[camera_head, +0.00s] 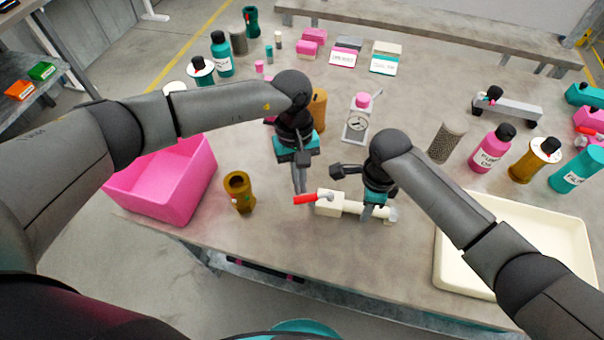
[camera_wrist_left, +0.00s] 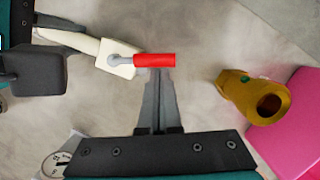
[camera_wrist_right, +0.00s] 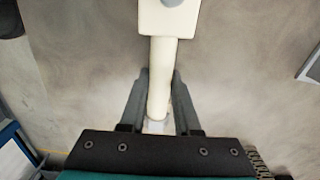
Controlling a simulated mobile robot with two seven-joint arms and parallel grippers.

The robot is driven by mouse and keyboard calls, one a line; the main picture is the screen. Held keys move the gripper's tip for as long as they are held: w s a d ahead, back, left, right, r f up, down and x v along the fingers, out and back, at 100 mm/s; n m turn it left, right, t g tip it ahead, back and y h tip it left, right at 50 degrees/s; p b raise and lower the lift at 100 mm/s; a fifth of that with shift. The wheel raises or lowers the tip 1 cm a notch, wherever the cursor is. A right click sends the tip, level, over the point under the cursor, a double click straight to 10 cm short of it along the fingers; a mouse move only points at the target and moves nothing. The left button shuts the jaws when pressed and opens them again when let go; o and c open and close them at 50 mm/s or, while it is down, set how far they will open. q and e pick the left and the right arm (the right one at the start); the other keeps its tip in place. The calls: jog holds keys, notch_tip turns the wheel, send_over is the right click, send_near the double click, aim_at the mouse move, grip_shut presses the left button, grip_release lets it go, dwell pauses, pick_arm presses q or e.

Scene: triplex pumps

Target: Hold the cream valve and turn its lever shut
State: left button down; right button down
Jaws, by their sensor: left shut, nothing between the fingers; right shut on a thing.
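The cream valve (camera_head: 352,207) is held over the table, with its red lever (camera_head: 308,198) pointing left in the head view. My right gripper (camera_head: 373,212) is shut on the valve's pipe; the right wrist view shows the cream pipe (camera_wrist_right: 160,85) between its fingers (camera_wrist_right: 158,100). My left gripper (camera_head: 302,196) is shut and empty, its fingertips beside the red lever. In the left wrist view the lever (camera_wrist_left: 155,60) lies across the tips of the closed fingers (camera_wrist_left: 160,82); whether they touch cannot be told. The lever sticks out from the square valve body (camera_wrist_left: 118,58).
A brown fitting (camera_head: 239,192) and a pink bin (camera_head: 165,185) stand to the left. A cream tray (camera_head: 450,275) is at the right. A gauge (camera_head: 356,125), bottles (camera_head: 493,148) and a grey cylinder (camera_head: 447,142) stand behind. The table front between bin and tray is mostly clear.

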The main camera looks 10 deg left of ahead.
pick_arm(q)
jog(key=n, duration=0.1)
jog(key=s+n, duration=0.2)
jog(key=shift+s+d+n+t+h, duration=0.15)
jog(key=shift+d+n+t+h, duration=0.15)
jog(key=shift+n, duration=0.1)
jog(key=n, duration=0.1)
jog(key=s+n, duration=0.1)
jog(key=shift+s+d+n, duration=0.2)
jog(key=shift+d+n, duration=0.1)
jog(key=shift+d, duration=0.05)
jog(key=n, duration=0.1)
jog(key=s+d+n+t, duration=0.1)
jog(key=n, duration=0.2)
jog(key=shift+s+d+h, duration=0.3)
jog(key=shift+d+h, duration=0.05)
jog(key=shift+h, duration=0.05)
jog(key=shift+s+d+n+t, duration=0.15)
jog(key=shift+d+n+t, duration=0.15)
jog(key=shift+n, duration=0.2)
jog(key=shift+s+d, duration=0.1)
jog(key=shift+d, duration=0.2)
